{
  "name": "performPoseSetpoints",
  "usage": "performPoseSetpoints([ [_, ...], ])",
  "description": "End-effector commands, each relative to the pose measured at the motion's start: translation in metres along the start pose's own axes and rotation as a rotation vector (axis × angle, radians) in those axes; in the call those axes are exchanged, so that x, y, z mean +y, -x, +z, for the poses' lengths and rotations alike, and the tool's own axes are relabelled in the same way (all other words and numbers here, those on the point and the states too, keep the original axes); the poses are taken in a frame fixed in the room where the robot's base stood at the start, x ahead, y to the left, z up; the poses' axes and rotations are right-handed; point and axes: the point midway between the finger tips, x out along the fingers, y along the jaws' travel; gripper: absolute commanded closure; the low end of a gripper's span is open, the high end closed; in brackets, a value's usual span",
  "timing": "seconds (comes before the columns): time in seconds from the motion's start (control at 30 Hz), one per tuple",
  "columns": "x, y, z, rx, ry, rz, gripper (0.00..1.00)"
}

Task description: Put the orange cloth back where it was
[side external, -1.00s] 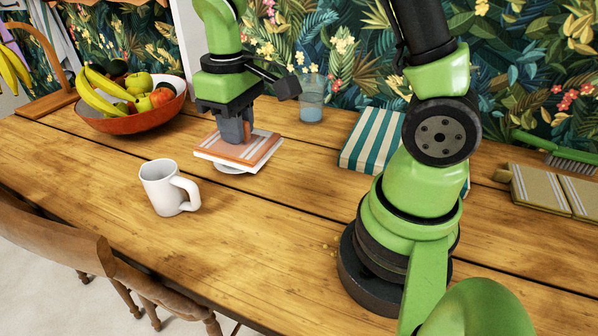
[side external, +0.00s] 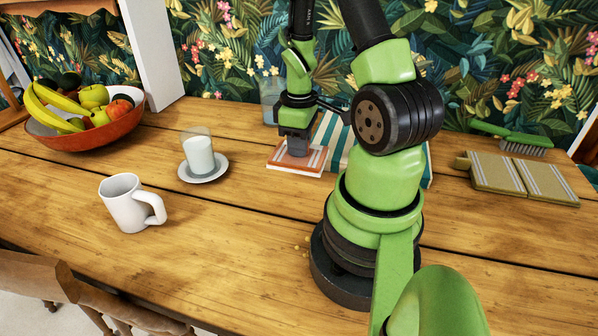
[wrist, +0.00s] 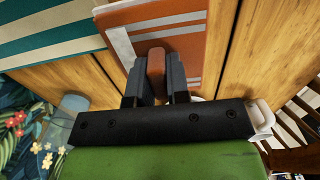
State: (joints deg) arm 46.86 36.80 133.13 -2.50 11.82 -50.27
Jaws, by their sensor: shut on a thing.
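The orange cloth (side external: 312,162) with white stripes is flat, just left of the teal-and-white striped cloth (side external: 335,128). My gripper (side external: 298,148) points down at it and is shut on its raised orange part. In the wrist view my gripper (wrist: 157,78) has a finger on each side of that part, and the orange cloth (wrist: 190,35) spreads out beyond the fingers. The cloth is on the table or just above it; I cannot tell which. Its far edge is partly hidden by my gripper.
A glass with white contents (side external: 199,155) stands on a saucer (side external: 217,168) to the left. A white mug (side external: 128,204) is nearer the front, and a fruit bowl (side external: 95,135) at the far left. A bluish glass (side external: 270,98) stands behind my gripper. Bare table lies in front.

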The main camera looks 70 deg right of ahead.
Motion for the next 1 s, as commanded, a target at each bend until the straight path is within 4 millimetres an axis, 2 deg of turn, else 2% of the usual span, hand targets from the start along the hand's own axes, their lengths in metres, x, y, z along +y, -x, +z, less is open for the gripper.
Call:
performPoseSetpoints([
  [0.1,-0.001,-0.018,0.0,-0.003,0.0,-0.003,1.0],
  [0.27,-0.001,-0.029,0.0,-0.001,0.001,-0.001,1.0],
  [0.5,-0.001,-0.058,0.0,-0.003,0.001,-0.001,1.0],
  [0.97,0.0,-0.066,-0.001,0.001,0.0,0.001,1.0],
  [1.0,0.0,-0.066,-0.001,0.002,0.0,0.001,0.75],
])
